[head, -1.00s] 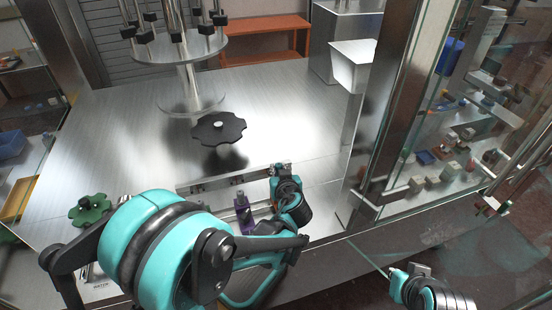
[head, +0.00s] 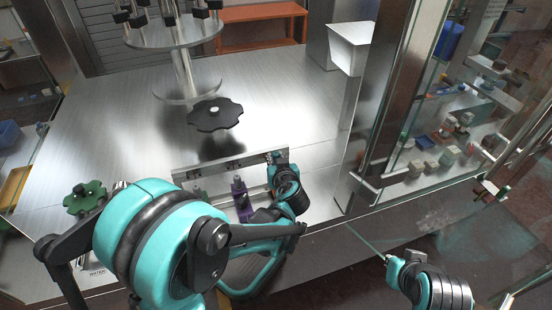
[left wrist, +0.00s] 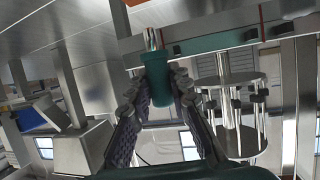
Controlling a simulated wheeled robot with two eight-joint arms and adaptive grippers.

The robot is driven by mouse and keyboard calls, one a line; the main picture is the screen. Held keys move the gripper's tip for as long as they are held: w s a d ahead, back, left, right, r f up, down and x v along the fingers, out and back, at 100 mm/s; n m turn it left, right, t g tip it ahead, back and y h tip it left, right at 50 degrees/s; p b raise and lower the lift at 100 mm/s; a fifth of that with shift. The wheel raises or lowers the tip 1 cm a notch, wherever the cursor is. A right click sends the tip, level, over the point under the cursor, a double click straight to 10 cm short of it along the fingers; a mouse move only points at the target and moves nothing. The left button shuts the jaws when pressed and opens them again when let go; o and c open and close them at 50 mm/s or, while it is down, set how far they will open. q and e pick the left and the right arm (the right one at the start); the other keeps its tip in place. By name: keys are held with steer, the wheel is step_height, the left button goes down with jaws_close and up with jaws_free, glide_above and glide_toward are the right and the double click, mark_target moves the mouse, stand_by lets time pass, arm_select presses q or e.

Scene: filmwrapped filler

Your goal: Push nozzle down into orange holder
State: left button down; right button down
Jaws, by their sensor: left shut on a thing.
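My left gripper (head: 279,160) is at the right end of the steel rail on the work surface, beside the purple bottle. In the left wrist view its two dark, ridged fingers (left wrist: 158,95) close around a dark green cylindrical piece (left wrist: 156,76), which may be the nozzle. I cannot make out an orange holder at the gripper. My right arm shows at the lower right with its end (head: 398,264), but its fingers cannot be told apart.
A purple bottle (head: 241,200) stands by the steel rail (head: 215,172). A black lobed knob (head: 215,114) is behind it, below a round carousel. A green knob (head: 85,197) is at left. An orange bench (head: 262,33) stands at the back. A glass panel and steel post bound the right.

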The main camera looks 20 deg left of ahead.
arm_select(q)
steer(key=shift+f+b, duration=2.6)
steer(key=shift+f, duration=0.25)
steer(key=shift+s+f+b, duration=0.1)
steer(key=shift+f+b, duration=0.2)
steer(key=shift+b, duration=0.05)
steer(key=c, duration=1.3)
jaws_free()
